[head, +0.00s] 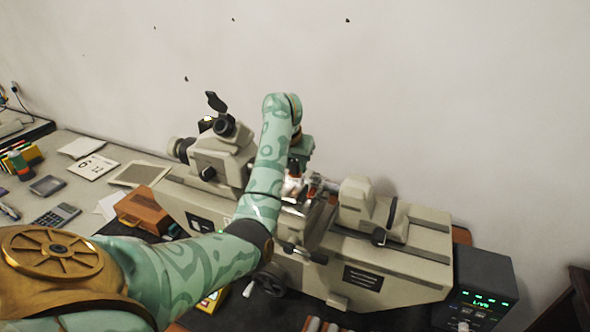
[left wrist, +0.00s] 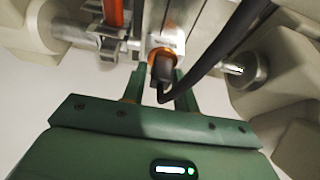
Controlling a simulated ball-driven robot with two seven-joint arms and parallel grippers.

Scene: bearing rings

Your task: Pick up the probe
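In the left wrist view, what looks like the probe (left wrist: 163,70) is a short dark body with an orange ring at its far end and a thick black cable. My left gripper (left wrist: 161,78) has its two green fingers on either side of this body. A narrow gap shows on the left side, so the fingers look open around it; contact on the right side cannot be told. In the head view my left gripper (head: 298,166) points down over the middle of the beige measuring machine (head: 385,262). The probe is too small and hidden to make out there. My right gripper is not in view.
The machine's eyepiece head (head: 215,160) stands left of my left gripper, and its tailstock (head: 365,208) stands right. A black display box (head: 485,285) is at the right end. A wooden box (head: 145,208) and a calculator (head: 57,215) lie on the left of the bench.

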